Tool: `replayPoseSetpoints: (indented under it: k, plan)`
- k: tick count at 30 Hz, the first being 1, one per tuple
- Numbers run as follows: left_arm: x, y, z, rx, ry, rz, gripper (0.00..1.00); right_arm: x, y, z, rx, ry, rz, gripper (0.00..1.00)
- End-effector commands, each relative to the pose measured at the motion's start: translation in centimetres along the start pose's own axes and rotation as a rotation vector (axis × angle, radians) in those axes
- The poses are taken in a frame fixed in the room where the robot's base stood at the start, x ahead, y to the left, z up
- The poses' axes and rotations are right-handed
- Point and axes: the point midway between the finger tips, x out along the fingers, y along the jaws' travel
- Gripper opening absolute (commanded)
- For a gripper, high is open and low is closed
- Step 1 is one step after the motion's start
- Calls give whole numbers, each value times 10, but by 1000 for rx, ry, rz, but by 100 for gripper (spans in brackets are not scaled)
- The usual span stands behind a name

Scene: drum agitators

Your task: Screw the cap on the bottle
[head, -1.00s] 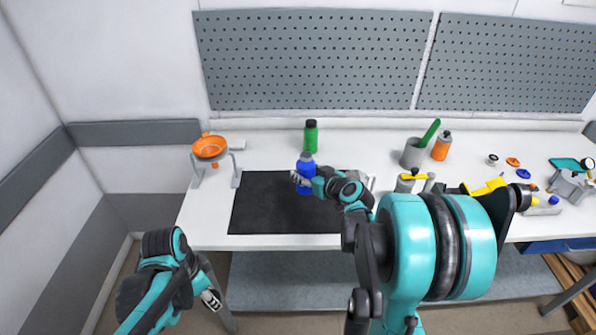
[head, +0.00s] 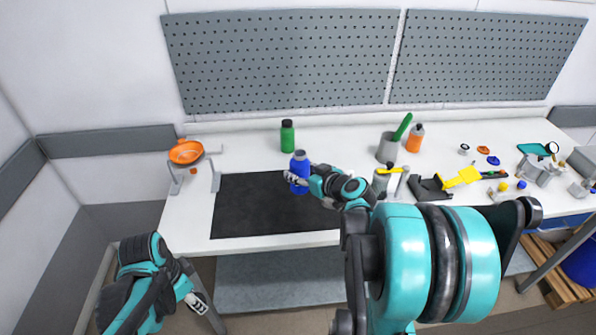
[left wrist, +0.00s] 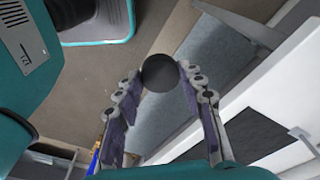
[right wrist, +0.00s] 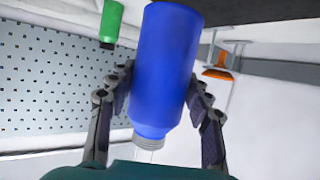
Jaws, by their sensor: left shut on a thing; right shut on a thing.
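A blue bottle (head: 300,172) with a grey threaded neck (right wrist: 147,141) is upright over the black mat in the head view. My right gripper (head: 290,182) is shut around its side, and the bottle body (right wrist: 166,70) fills the space between the fingers in the right wrist view. The neck is open, with no cap on it. I cannot tell whether its base touches the mat. My left gripper (head: 200,305) is low in front of the bench, well left of the bottle. It is shut on a dark round cap (left wrist: 160,73), seen between its fingertips.
The black mat (head: 245,215) lies on the white bench. A green bottle (head: 287,136) stands behind it. An orange funnel on a stand (head: 186,152) is at the left. A grey cup (head: 387,148), an orange bottle (head: 415,138) and tools (head: 460,178) are at the right.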

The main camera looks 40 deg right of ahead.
Motion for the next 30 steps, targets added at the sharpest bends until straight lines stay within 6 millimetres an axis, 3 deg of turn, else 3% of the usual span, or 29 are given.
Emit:
replayPoseSetpoints:
  k: [13,14,19,30]
  plan:
    - [0,0,0,0,0,0,29,-1,0,0,1,1,0,11]
    - [0,0,0,0,0,0,29,-1,0,0,1,1,0,44]
    - [0,0,0,0,0,0,29,-1,0,0,1,1,0,0]
    - [0,-1,1,-8,0,-1,29,0,-1,0,0,1,-2,0]
